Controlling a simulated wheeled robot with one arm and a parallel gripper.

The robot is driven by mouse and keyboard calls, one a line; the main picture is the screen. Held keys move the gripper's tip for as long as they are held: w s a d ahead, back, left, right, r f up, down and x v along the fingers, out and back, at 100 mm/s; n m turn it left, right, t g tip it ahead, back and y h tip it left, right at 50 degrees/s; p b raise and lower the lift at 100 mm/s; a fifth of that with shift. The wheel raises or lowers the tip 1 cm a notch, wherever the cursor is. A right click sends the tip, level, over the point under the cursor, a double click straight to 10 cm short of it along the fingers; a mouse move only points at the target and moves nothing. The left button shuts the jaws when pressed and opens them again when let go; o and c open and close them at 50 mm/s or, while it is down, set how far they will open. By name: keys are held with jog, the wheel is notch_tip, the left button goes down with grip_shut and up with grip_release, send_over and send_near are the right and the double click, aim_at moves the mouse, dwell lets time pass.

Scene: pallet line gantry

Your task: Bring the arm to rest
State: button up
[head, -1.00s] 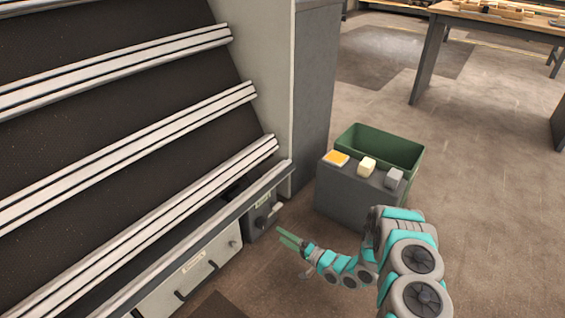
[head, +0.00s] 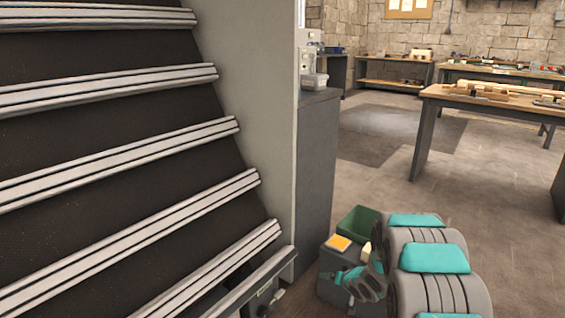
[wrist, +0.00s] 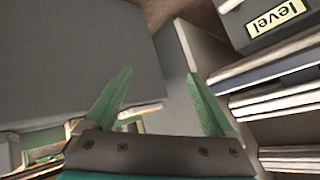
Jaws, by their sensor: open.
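My gripper (wrist: 157,74) shows in the wrist view with its two green fingers spread apart and nothing between them. In the head view my arm (head: 430,265) with its grey and teal links is at the lower right, partly in front of a dark grey box.
The dark rack with pale rails (head: 120,175) fills the left. A grey box with a yellow-orange pad (head: 340,243) and a green bin (head: 357,221) stand beside my arm. A box labelled "level" (wrist: 272,20) is at the wrist view's upper right. Open floor (head: 370,170) lies behind, before a workbench (head: 490,100).

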jog(key=s+d+r+g+h+p, duration=0.2)
jog(key=s+d+r+h, duration=0.1)
jog(key=s+r, duration=0.6)
jog(key=s+d+r+g+h+p, duration=0.15)
jog(key=s+d+r, duration=0.25)
jog(key=s+r, duration=0.5)
jog(key=s+a+r+g+p, duration=0.1)
jog(key=s+a+r+g, duration=0.1)
jog(key=s, duration=1)
jog(key=s+a+r+n+g+y+p, duration=0.1)
jog(key=s+a+r+g, duration=0.2)
jog(key=s+r, duration=0.4)
jog(key=s+a+r+g+p, duration=0.2)
jog(key=s+a+r, duration=0.2)
jog(key=s, duration=1.3)
jog(key=shift+a+r+n+g, duration=0.3)
jog(key=shift+r+n+g, duration=0.1)
jog(key=shift+r, duration=0.1)
jog(key=shift+w+f+y, duration=0.1)
jog(key=shift+y, duration=0.15)
